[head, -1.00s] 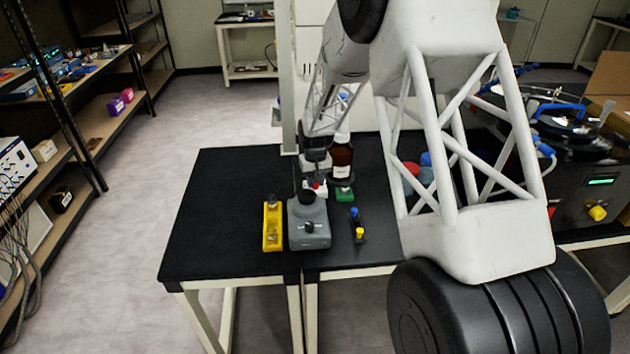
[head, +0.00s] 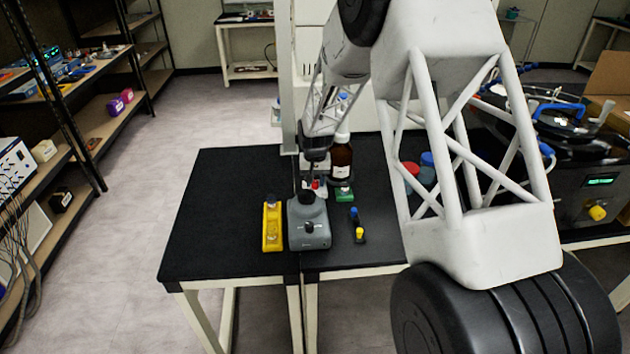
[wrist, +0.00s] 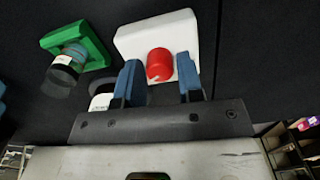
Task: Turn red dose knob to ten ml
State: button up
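The red dose knob (wrist: 160,65) is a short red cylinder on a white block-shaped unit (wrist: 135,40) in the wrist view. In the head view the knob (head: 315,185) is a small red spot just below my gripper, with the rest of the unit largely hidden. My gripper (wrist: 158,68) is open. Its two blue fingers stand on either side of the knob in the wrist view, with gaps visible; I cannot tell how deep they reach. The knob's scale and setting cannot be read.
A brown bottle (head: 341,160) stands close right of my gripper, by a green base (head: 344,195). A grey device (head: 309,232) and a yellow object (head: 272,228) are in front. The black table's (head: 220,215) left part is clear.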

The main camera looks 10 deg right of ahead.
aim_at(315, 182)
jog(key=shift+o, duration=1.4)
jog(key=shift+r, duration=3.9)
